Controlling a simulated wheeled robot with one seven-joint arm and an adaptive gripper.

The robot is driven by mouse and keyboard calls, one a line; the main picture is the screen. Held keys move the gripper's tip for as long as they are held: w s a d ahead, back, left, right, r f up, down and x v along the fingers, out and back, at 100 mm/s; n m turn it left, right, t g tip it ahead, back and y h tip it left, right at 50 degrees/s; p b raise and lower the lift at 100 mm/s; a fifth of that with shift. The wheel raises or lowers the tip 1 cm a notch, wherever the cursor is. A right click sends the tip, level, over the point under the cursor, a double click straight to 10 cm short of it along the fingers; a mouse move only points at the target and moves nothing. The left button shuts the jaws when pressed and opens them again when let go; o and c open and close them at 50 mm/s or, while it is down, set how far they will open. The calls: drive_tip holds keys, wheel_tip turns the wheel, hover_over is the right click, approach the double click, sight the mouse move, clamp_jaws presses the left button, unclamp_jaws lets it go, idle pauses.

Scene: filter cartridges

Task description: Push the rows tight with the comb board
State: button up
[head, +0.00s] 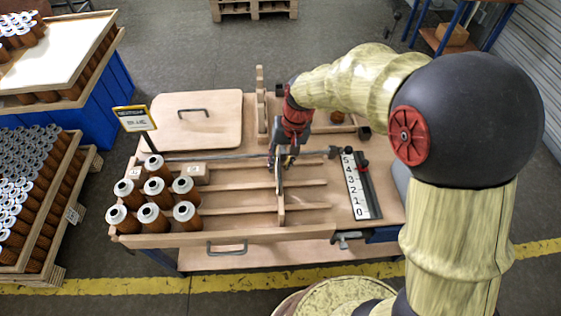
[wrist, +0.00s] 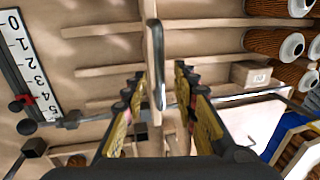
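The comb board (head: 281,203) is a thin upright wooden board standing across the lanes of the wooden tray (head: 160,240). It has a grey metal handle (wrist: 156,65) in the wrist view. My gripper (head: 284,162) is over the far part of the board, pointing down. In the wrist view its fingers (wrist: 160,75) stand apart on either side of the board and handle, with gaps showing. Several orange-brown filter cartridges (head: 151,216) with white tops stand in rows at the tray's left end, apart from the board. They also show at the upper right of the wrist view (wrist: 290,45).
A small labelled wooden block (head: 195,174) lies behind the cartridges. A numbered scale (head: 356,187) with a red knob is at right. A wooden lid (head: 196,125) lies behind. The lanes (head: 240,192) between cartridges and board are clear. Crates of cartridges (head: 30,190) stand at left.

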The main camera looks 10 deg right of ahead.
drive_tip(key=shift+c, duration=1.1)
clamp_jaws()
